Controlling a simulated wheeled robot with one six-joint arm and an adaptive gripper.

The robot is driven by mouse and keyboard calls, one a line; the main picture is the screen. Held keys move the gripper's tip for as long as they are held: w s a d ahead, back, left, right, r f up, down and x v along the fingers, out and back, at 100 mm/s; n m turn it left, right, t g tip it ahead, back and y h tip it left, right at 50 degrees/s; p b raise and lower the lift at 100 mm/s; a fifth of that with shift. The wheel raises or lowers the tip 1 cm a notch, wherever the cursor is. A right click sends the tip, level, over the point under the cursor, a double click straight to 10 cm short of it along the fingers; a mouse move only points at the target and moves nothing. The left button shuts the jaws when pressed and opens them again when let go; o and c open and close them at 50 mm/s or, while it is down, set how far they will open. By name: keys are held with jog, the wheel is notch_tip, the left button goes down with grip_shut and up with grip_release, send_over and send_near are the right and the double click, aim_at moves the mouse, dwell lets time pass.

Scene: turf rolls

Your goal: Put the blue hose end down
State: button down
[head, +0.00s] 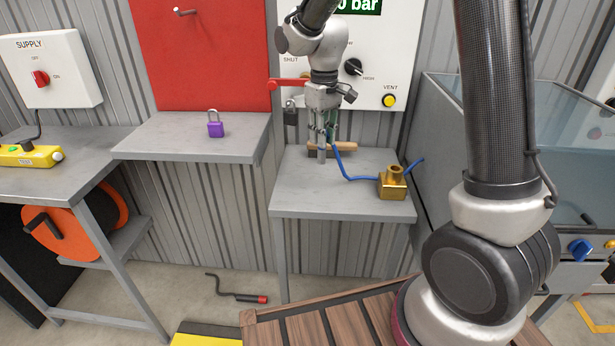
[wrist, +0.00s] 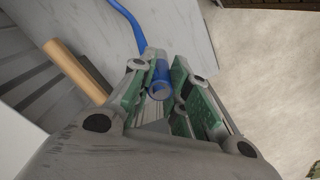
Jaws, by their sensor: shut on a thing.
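The blue hose (head: 354,178) curves over the small grey table from my gripper to a brass block fitting (head: 393,183). My gripper (head: 328,140) hangs over the left part of this table, pointing down. The hose runs up and away from the fingers in that view. The exact gap between the hose end and the table top is hard to tell.
A wooden handle (head: 340,147) lies on the small table (head: 310,205) beside my gripper; it also shows in the wrist view (wrist: 75,70). A red lever (head: 288,84) and panel stand behind. A purple padlock (head: 215,126) sits on the left table. The small table's front is clear.

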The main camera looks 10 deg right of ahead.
aim_at(322, 163)
notch_tip(322, 163, down, 9)
jog(key=shift+r, duration=0.15)
dwell(0.4)
jog(key=c, duration=1.4)
grip_release()
jog(key=shift+d, duration=0.1)
